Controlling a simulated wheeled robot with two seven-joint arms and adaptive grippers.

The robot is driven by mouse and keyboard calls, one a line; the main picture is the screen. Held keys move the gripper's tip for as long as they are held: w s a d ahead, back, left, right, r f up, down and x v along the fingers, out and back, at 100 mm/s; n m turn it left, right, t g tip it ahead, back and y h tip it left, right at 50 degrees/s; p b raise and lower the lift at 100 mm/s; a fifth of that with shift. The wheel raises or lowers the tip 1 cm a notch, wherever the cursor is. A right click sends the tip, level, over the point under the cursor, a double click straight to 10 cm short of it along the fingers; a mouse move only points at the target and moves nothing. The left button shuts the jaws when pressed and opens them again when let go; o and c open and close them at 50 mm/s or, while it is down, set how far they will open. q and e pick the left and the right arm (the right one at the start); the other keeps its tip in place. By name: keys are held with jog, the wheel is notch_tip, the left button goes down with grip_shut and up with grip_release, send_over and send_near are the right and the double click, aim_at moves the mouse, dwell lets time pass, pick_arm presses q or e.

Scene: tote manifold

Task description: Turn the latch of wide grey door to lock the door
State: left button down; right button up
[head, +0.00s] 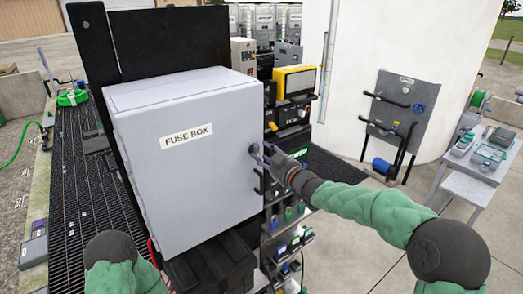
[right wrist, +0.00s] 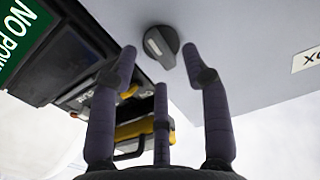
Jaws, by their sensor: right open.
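The wide grey door (head: 205,165) of the fuse box carries a "FUSE BOX" label and looks shut. Its latch (right wrist: 161,46) is a round dark knob with a pale mark, near the door's right edge. In the head view the latch (head: 253,149) is partly hidden by my right gripper (head: 262,152). In the right wrist view my right gripper (right wrist: 158,60) is open, with its fingers spread around the latch's near side and nothing held. I cannot tell whether a fingertip touches the knob. My left arm shows at the bottom left of the head view, but its gripper is not visible.
A rack with a yellow-framed unit (head: 295,80) and shelves of small devices stands close to the right. A grey side table (head: 475,165) stands farther right, with open paving between.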

jog(key=shift+x, duration=0.85)
grip_shut()
